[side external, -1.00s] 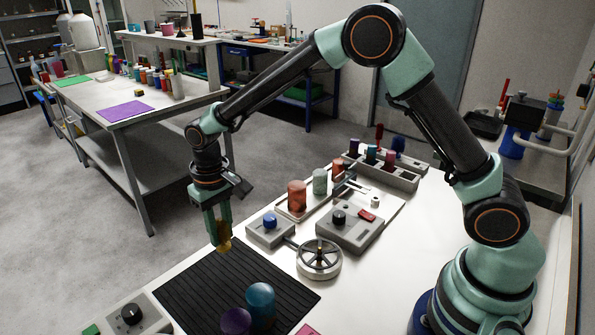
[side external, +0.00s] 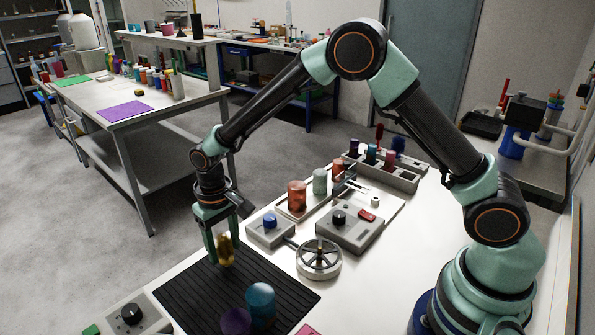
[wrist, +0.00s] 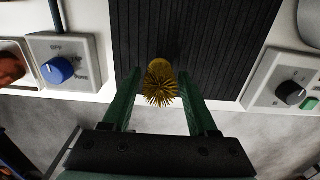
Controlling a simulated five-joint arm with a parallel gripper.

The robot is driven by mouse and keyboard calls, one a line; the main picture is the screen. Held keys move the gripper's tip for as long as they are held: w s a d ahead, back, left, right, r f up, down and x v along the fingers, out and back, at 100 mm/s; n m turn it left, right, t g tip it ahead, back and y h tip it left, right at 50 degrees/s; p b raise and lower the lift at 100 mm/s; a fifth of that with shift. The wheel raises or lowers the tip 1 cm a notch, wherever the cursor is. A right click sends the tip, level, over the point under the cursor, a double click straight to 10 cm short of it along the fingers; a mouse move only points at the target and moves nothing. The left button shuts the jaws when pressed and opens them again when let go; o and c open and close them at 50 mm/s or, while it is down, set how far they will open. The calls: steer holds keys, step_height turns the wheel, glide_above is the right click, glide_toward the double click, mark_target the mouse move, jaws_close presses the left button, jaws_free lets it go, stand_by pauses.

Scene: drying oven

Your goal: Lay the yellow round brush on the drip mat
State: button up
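The yellow round brush (side external: 226,252) is between the fingers of my gripper (side external: 222,242), at the far edge of the black ribbed drip mat (side external: 205,285). In the wrist view the brush (wrist: 160,84) shows its bristly end towards the camera, with the mat (wrist: 200,30) behind it. The green fingers of my gripper (wrist: 160,80) stand on either side of the brush, with a narrow gap at each side. My gripper looks open. The brush's lower end overlaps the mat; I cannot tell for sure whether it touches it.
A teal cylinder (side external: 261,302) and a purple one (side external: 236,322) are at the mat's near side. A blue-knob box (side external: 269,231), a handwheel (side external: 319,259) and a black-knob box (side external: 133,316) flank the mat. The mat's middle is clear.

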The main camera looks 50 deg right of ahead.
step_height(320, 180, up, 12)
steer(key=s+d+r+t, duration=0.3)
steer(key=s+d+r, duration=0.4)
steer(key=d+r, duration=0.2)
steer(key=s+d+t, duration=0.2)
steer(key=s+d, duration=0.4)
steer(key=s, duration=0.3)
steer(key=shift+t, duration=0.3)
steer(key=shift+s+d+r, duration=0.1)
stand_by(0.9)
